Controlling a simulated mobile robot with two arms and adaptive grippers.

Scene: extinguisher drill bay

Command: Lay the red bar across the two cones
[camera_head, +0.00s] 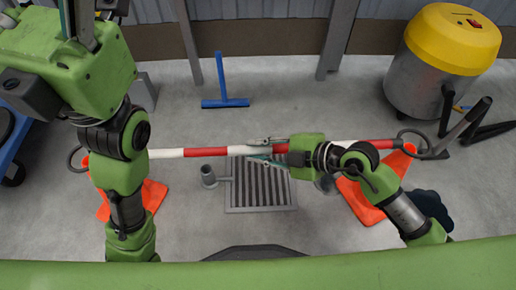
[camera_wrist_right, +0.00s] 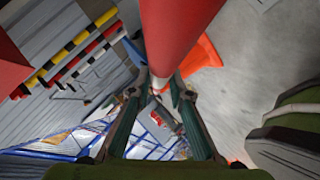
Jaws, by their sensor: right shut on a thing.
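The red and white striped bar (camera_head: 167,153) runs left to right above the floor. My right gripper (camera_head: 268,150) is shut on it near its middle. The bar's red part (camera_wrist_right: 178,30) fills the top of the right wrist view, running to the fingertips (camera_wrist_right: 160,92). The right orange cone (camera_head: 364,204) is partly behind my right arm. The bar's right end is at its top; I cannot tell whether they touch. My left gripper (camera_head: 92,12) is cut off at the top edge.
A yellow-topped drum (camera_head: 440,60) stands at back right, with black handles (camera_head: 478,118) near the bar's right end. Open floor surrounds the grate.

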